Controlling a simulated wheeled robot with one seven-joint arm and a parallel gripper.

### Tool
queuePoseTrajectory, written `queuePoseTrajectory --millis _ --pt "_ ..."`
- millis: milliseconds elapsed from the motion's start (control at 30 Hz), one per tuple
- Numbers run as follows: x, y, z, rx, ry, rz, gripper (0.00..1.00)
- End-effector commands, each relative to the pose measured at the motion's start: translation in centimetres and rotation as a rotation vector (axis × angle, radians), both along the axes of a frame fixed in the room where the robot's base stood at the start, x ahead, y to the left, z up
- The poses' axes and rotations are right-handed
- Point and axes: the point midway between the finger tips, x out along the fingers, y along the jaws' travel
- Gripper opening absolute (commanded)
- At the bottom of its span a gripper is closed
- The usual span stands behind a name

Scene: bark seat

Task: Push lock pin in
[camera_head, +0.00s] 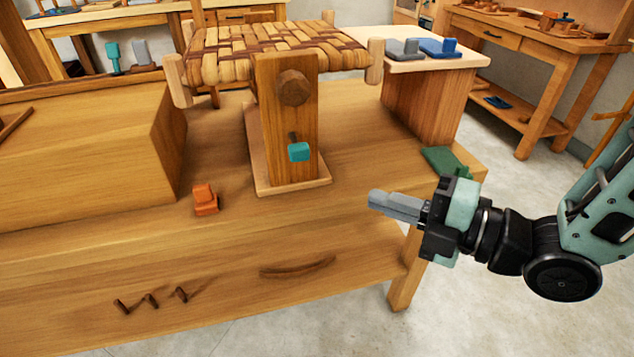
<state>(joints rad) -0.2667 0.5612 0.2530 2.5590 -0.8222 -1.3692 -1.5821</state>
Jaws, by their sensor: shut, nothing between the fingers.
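The lock pin appears to be the teal block (299,152) on a short dark stem, on the front face of the upright wooden post (286,110). How deep the stem sits cannot be told. A dark round knob (293,88) is above it on the same post. The post stands on a pale base board and supports a woven bark seat (270,50). My gripper (380,202) is shut and empty, to the right of the post and lower in the picture, pointing left, apart from the teal block.
An orange block (205,199) sits on the bench (225,250) left of the post. A large wooden box (90,150) is further left. A right-hand stand (430,95) carries grey and blue tools, with a green object (449,162) nearby. Bench top between post and gripper looks clear.

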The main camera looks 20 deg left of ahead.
Motion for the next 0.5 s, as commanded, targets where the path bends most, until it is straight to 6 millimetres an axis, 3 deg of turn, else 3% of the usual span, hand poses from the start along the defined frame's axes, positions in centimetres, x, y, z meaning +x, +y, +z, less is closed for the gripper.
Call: queuePoseTrajectory --millis 267,500 --pt "-0.3 0.4 0.0 0.066 -0.079 0.029 0.0" --pt "0.1 2.2 -0.4 0.066 -0.079 0.03 0.0"
